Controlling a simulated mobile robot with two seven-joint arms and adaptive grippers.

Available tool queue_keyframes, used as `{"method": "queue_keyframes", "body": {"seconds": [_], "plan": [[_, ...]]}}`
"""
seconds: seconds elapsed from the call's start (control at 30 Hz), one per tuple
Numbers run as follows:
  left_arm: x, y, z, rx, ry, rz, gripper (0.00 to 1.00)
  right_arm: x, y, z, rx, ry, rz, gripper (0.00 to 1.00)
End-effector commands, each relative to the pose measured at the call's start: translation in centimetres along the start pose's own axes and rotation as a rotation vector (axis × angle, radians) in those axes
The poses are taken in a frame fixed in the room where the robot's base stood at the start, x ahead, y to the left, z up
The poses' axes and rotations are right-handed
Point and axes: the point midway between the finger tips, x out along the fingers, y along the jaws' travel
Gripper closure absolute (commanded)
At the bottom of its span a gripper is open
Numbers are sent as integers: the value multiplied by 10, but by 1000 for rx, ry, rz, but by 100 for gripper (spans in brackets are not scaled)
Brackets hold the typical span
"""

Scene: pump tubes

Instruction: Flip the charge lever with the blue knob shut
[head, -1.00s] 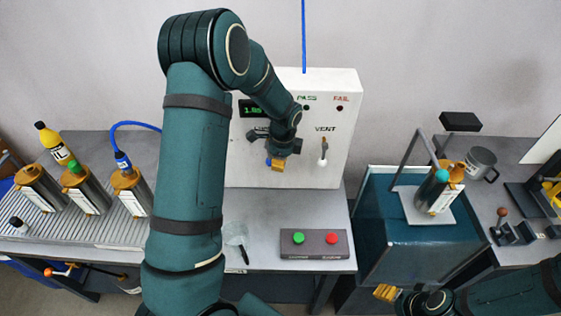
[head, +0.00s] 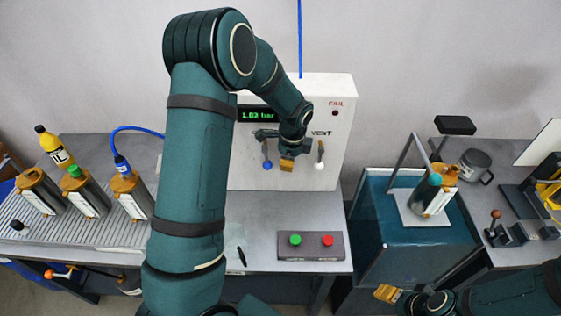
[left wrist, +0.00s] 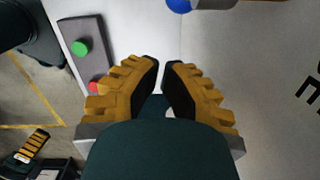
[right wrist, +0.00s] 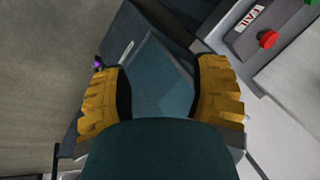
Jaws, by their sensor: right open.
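The charge lever's blue knob (head: 268,166) hangs low on the front of the white panel box (head: 250,180), with its handle running up from it. The blue knob also shows at the top edge of the left wrist view (left wrist: 178,5). My left gripper (head: 287,165) is just right of the knob in the head view, apart from it. In the left wrist view its fingertips (left wrist: 161,65) are nearly together with nothing between them. The arm hides part of the panel around the lever's upper end. My right gripper (right wrist: 160,75) is open and empty, low at the right.
The vent lever with a white knob (head: 319,166) hangs close right of my left gripper. A button box with green and red buttons (head: 311,252) lies on the bench below. Tube canisters (head: 85,195) stand at left. A blue tank (head: 400,235) is at right.

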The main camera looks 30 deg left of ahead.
Motion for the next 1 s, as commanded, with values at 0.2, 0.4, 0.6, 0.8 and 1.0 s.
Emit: {"method": "queue_keyframes", "body": {"seconds": [0.2,0.4,0.6,0.8,1.0], "plan": [[-50,0,4,-1,2,-4,100,-4,-1,0,1,0,0,40],[-83,1,8,-1,1,-2,100,-6,-2,0,0,0,-1,40],[-98,2,9,-1,3,-2,100,-5,-1,0,0,0,-1,40],[-88,2,1,-5,39,-9,100,28,11,9,-3,-14,0,40],[-85,4,-10,-4,91,-19,100,64,24,21,-8,-33,2,40]]}}
